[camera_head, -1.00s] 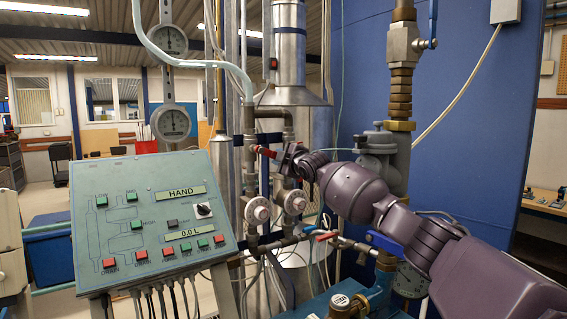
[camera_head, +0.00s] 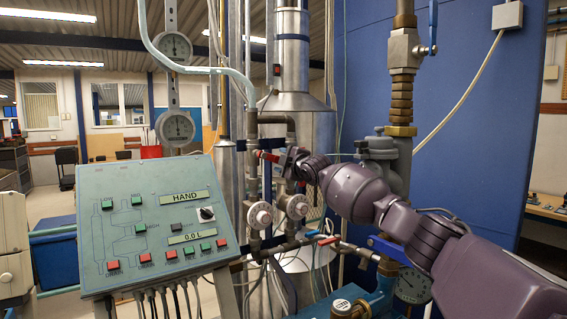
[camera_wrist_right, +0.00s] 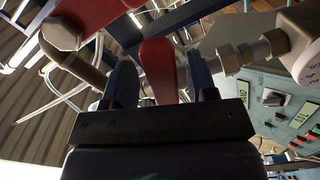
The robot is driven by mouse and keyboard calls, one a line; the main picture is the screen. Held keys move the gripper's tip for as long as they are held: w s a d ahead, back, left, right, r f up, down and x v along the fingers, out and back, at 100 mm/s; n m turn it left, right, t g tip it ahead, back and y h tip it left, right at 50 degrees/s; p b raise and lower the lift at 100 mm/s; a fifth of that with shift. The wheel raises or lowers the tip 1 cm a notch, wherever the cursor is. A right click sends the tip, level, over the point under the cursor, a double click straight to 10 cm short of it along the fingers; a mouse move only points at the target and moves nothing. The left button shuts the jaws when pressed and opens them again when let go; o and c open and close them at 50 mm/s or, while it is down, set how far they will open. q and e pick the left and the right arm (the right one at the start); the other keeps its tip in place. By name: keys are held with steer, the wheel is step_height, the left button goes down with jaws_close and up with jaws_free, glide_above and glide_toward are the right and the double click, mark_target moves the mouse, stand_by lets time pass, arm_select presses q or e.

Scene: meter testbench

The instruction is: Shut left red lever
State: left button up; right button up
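The left red lever (camera_head: 268,156) sticks out to the left on the upper part of the pipework in the head view. My right gripper (camera_head: 284,161) is at this lever, its arm coming in from the right. In the right wrist view the red lever (camera_wrist_right: 158,70) lies between the two dark fingers of my right gripper (camera_wrist_right: 160,80). The fingers are apart, with a visible gap on the lever's right side, so the gripper is open around it. In the head view the gripper hides the lever's right end. My left gripper is not in view.
A second red lever (camera_head: 329,240) and a small blue lever (camera_head: 311,233) sit lower on the pipes. Two round valves (camera_head: 260,215) are below my gripper. The control panel (camera_head: 150,225) stands at the left. A metal pipe fitting (camera_wrist_right: 245,50) is close to the right finger.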

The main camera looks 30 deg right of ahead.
arm_select(q)
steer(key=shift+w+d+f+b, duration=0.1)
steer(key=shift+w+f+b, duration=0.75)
steer(key=shift+b, duration=1.1)
arm_select(e)
steer(key=s, duration=1)
steer(key=shift+s+d, duration=0.2)
steer(key=shift+s, duration=0.2)
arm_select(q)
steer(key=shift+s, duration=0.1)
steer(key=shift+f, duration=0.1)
